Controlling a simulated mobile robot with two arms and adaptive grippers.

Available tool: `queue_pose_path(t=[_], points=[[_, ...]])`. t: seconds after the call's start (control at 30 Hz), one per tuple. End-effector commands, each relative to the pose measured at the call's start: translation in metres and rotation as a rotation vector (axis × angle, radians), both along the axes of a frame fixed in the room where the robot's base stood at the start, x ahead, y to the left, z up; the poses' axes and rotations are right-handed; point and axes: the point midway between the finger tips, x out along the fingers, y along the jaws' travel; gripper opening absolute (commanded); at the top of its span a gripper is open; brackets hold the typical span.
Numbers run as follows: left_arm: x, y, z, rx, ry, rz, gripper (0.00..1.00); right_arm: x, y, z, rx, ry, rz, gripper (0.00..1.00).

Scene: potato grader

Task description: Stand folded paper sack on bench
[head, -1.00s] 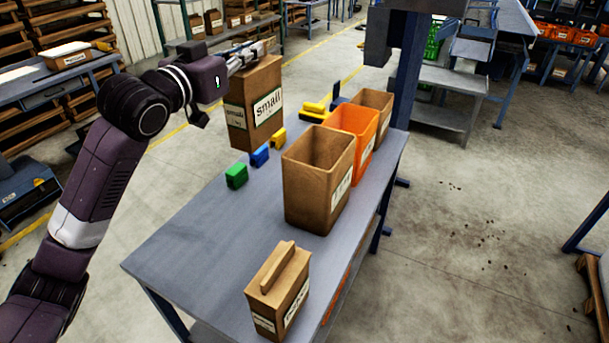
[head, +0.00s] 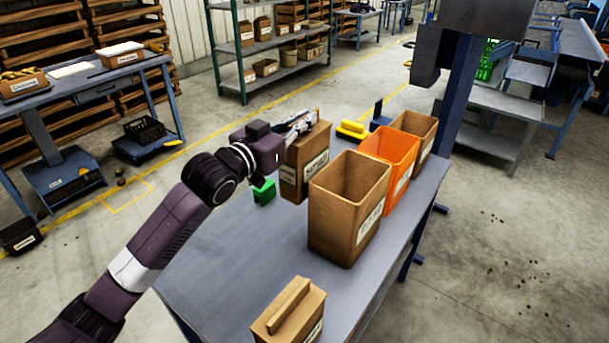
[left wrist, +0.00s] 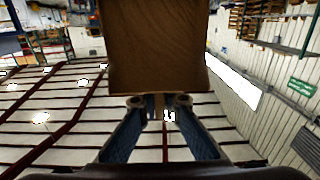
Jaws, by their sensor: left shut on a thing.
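The folded paper sack (head: 293,180) is brown with a white label and hangs upright below my left gripper (head: 303,122) in the head view. The gripper is shut on its top edge. The sack's base is low over the far left part of the grey bench (head: 225,270); I cannot tell whether it touches. In the left wrist view the sack (left wrist: 155,50) fills the upper middle, just beyond the fingertips (left wrist: 158,102). My right gripper is not in view.
An open brown bin (head: 335,225), an orange bin (head: 378,155) and another brown bin (head: 428,127) line the right side. A green block (head: 264,192) lies left of the sack, a yellow item (head: 352,129) behind. The bench's middle is clear.

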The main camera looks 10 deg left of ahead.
Motion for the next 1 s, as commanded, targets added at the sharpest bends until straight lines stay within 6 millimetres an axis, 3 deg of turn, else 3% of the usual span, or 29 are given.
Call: queue_pose_path(t=[0.4,1.0], points=[[0.0,0.0,-0.086,-0.003,-0.01,0.0,0.0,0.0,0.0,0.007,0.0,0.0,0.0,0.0],[0.0,0.0,-0.145,-0.004,-0.011,0.0,0.0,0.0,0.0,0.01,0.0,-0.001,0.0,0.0]])
